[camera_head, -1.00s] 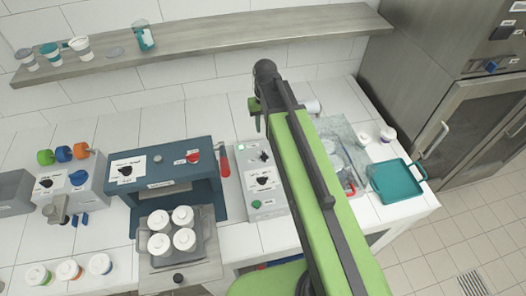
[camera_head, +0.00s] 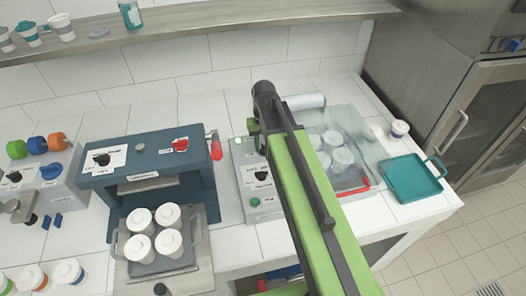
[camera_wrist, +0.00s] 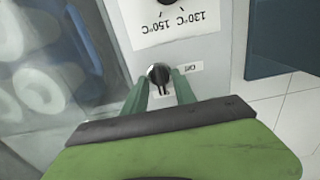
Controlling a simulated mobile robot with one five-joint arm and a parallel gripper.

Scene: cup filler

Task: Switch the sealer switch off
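In the head view the grey control box (camera_head: 246,190) stands left of my arm, with a dial, a green button and a small pale light (camera_head: 238,141). My gripper (camera_head: 256,128) is at the box's upper part and covers the toggle there.
A dark blue machine (camera_head: 195,190) with a red knob and a tray of white cups stands left of the box. A clear-lidded unit (camera_head: 350,118) with cups is at the right, beside a teal tray (camera_head: 395,188). A shelf (camera_head: 240,20) runs behind.

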